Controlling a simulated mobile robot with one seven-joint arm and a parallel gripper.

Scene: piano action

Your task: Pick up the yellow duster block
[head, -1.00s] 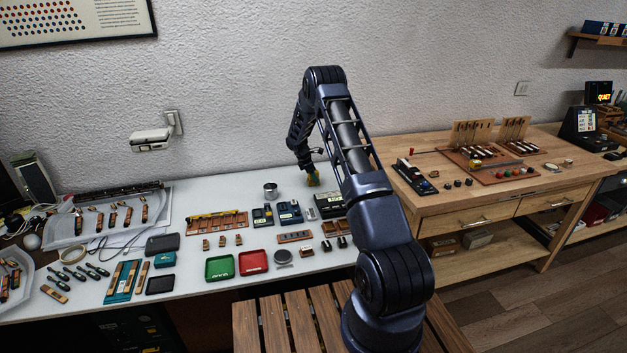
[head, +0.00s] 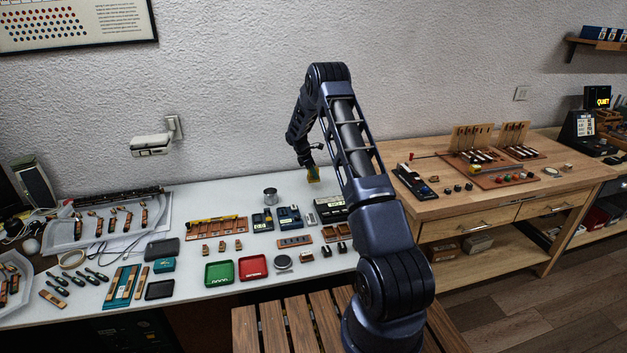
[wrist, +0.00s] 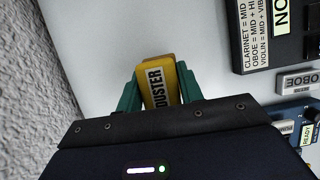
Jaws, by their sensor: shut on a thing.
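The yellow duster block (wrist: 158,84) is in the wrist view, with a label that reads "DUSTER". My gripper (wrist: 160,92) is shut on it, with a green finger on each side of the block. In the head view the block (head: 313,175) is a small yellow patch at the end of my arm, near the back of the white table. My gripper (head: 311,168) points down there. Whether the block still touches the table cannot be told for sure.
A metal cup (head: 270,195) stands left of the block. Blue devices (head: 289,216) and a dark box with a display (head: 331,207) are in front of it. The wall (head: 230,100) is close behind. Red (head: 253,267) and green (head: 219,273) trays lie near the front edge.

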